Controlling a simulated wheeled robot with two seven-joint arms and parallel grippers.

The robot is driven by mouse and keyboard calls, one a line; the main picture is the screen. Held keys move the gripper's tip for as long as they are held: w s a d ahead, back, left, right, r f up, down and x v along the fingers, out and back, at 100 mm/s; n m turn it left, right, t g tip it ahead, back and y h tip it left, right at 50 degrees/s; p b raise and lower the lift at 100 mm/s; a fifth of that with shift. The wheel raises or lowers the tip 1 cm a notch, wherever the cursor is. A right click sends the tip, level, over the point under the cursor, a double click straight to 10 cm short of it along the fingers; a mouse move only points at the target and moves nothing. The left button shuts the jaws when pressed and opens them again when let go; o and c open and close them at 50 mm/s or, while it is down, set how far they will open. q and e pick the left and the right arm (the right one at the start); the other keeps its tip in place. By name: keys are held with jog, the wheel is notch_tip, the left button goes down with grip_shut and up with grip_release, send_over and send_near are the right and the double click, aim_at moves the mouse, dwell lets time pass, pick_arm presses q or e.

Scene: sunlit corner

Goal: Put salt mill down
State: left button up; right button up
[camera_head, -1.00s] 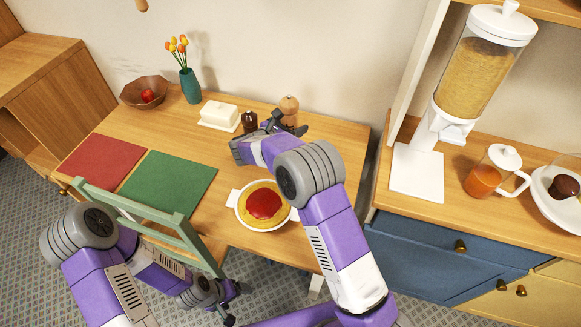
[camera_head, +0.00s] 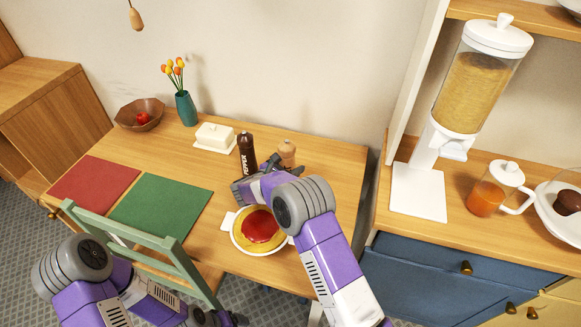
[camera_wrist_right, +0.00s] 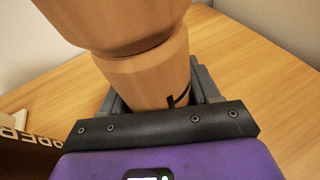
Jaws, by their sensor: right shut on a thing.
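The salt mill (camera_head: 287,152) is light wood with a rounded top. My right gripper (camera_head: 272,166) is shut on it, and the mill looks about upright over the back right of the table. In the right wrist view the mill's wooden body (camera_wrist_right: 145,75) sits between the jaws, with part of a dark letter showing. Its base is hidden, so I cannot tell whether it touches the table (camera_head: 335,165). My left gripper (camera_head: 228,319) is low at the bottom edge, partly cut off, and its jaws are unclear.
A dark pepper mill (camera_head: 246,152) stands just left of the salt mill. A butter dish (camera_head: 214,137), vase (camera_head: 186,108) and bowl (camera_head: 139,114) are further left. A white dish with red-topped food (camera_head: 260,231) is in front. Bare table lies to the right.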

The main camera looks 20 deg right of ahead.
jog(key=o, duration=0.8)
jog(key=shift+f, duration=0.2)
jog(key=o, duration=0.4)
jog(key=shift+o, duration=0.2)
jog(key=shift+r, duration=0.2)
jog(key=p+v, duration=0.2)
jog(key=v, duration=1)
jog(key=shift+r, duration=0.15)
